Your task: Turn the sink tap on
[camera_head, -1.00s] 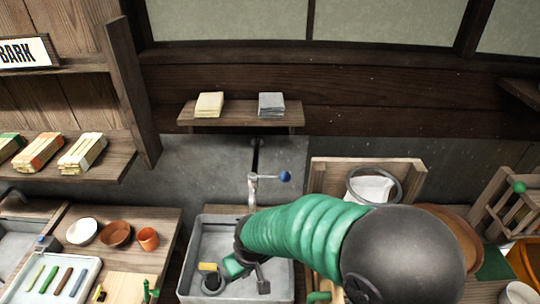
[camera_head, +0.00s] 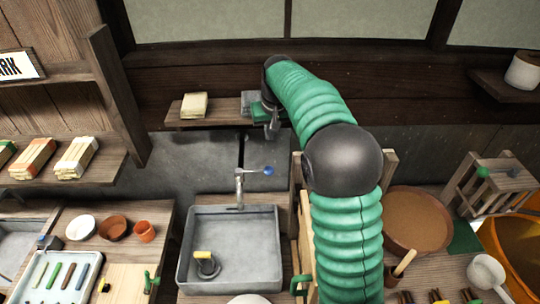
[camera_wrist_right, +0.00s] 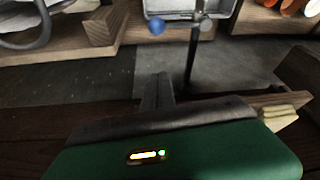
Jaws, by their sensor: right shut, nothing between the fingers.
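The sink tap (camera_head: 239,187) is a grey metal post at the back edge of the square grey sink (camera_head: 184,262). Its lever points right and ends in a blue ball (camera_head: 268,171). My right gripper (camera_head: 272,132) is shut and empty, fingers downward, above the blue ball in the picture and apart from it, near the wall shelf. In the right wrist view the shut fingers (camera_wrist_right: 157,88) point toward the tap side, with the blue ball (camera_wrist_right: 156,26) beyond them and the sink (camera_wrist_right: 190,8) at the top edge. My left gripper is out of view.
A wall shelf (camera_head: 182,120) holds a cream stack (camera_head: 194,105) and a grey stack (camera_head: 250,103) beside my right gripper. A dark item with a yellow top (camera_head: 206,264) is in the sink. A brown bowl (camera_head: 415,222) stands at right.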

